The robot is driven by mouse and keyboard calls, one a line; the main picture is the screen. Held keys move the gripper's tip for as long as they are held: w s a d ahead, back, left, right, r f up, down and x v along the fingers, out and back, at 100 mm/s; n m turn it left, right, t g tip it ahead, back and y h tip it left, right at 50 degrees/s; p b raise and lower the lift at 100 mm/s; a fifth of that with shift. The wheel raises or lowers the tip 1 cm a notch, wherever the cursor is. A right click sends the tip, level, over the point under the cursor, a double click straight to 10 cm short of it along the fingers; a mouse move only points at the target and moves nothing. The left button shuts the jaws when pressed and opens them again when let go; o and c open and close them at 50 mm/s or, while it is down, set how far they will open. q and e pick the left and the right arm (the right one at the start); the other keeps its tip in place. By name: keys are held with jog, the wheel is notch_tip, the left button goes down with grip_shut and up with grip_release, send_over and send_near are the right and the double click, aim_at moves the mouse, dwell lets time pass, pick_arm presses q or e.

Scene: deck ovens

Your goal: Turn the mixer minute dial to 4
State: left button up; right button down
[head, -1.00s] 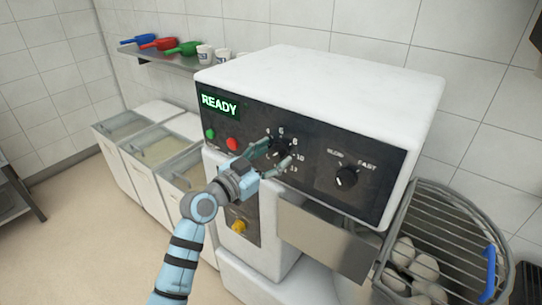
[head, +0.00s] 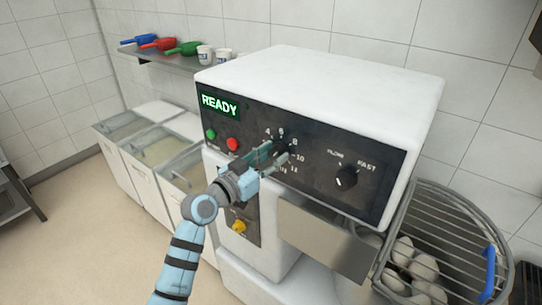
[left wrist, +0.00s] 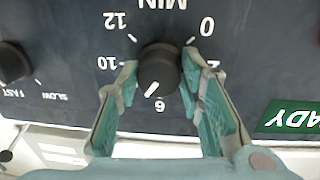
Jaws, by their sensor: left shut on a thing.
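The mixer minute dial (head: 282,147) is a round black knob on the dark front panel, ringed by white numbers. In the left wrist view the dial (left wrist: 159,68) appears upside down. Its white mark sits close to the 6, slightly to the left of it in that picture. The 4 and 8 are hidden there by the fingers. My left gripper (head: 276,156) is at the dial. Its green fingers (left wrist: 160,78) stand on either side of the knob and are shut on it. My right gripper is not in view.
A speed knob (head: 346,177) marked SLOW and FAST sits to the right. Green (head: 211,134) and red (head: 232,144) buttons sit left of the dial under a READY display (head: 219,103).

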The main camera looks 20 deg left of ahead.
pick_arm(q)
jog(key=n+p, duration=0.1)
jog(key=n, duration=0.3)
jog(key=shift+r, duration=0.1)
jog(key=n+p, duration=0.1)
jog(key=n, duration=0.3)
jog(key=shift+t, duration=0.4)
jog(key=n+p, duration=0.1)
jog(key=n, duration=0.4)
jog(key=shift+d+r+y+p, duration=0.1)
jog(key=shift+y+p, duration=0.2)
jog(key=shift+n+p, duration=0.6)
jog(key=shift+n, duration=1.1)
jog(key=o, duration=1.1)
jog(key=shift+o, duration=0.3)
jog(key=shift+f, duration=0.2)
